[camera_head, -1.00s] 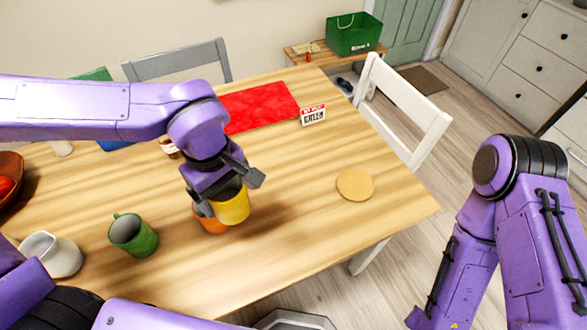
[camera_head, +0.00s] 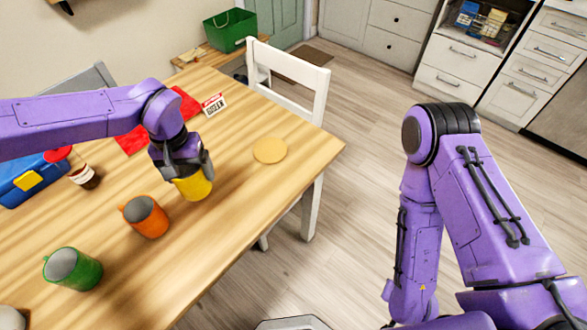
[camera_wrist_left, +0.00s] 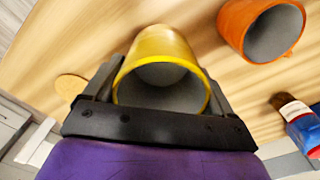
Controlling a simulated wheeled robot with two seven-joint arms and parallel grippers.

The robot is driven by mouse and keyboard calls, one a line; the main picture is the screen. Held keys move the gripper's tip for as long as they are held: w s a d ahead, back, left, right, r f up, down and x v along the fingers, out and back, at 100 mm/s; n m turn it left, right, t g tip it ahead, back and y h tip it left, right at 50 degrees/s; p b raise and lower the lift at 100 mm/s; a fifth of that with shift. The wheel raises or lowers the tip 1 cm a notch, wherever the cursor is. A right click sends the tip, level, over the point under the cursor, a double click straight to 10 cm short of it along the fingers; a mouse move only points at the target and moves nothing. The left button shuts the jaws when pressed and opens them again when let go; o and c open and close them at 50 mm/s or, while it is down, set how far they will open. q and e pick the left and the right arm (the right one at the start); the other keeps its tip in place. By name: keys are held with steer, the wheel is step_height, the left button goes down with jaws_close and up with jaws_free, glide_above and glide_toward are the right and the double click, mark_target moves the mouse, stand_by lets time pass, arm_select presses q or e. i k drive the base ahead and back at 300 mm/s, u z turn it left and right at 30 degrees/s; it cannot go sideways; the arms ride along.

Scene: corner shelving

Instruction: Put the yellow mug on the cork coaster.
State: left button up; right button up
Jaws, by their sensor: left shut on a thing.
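The yellow mug (camera_head: 193,187) is held in my left gripper (camera_head: 184,168), which is shut on it from above. In the left wrist view the yellow mug (camera_wrist_left: 160,75) sits between the two dark fingers, its open mouth facing the camera. The round cork coaster (camera_head: 270,150) lies bare on the wooden table, to the right of the mug and apart from it. The coaster also shows at the left of the wrist view (camera_wrist_left: 70,87). My right arm is at the right; its gripper is not in view.
An orange mug (camera_head: 146,216) and a green mug (camera_head: 73,269) stand left of the held mug. A white chair (camera_head: 290,75) stands behind the table edge.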

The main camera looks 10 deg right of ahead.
mark_target(267, 146)
steer(key=z, duration=0.4)
steer(key=k, duration=0.9)
steer(key=z, duration=0.7)
steer(key=i, duration=1.65)
steer(key=u, duration=0.95)
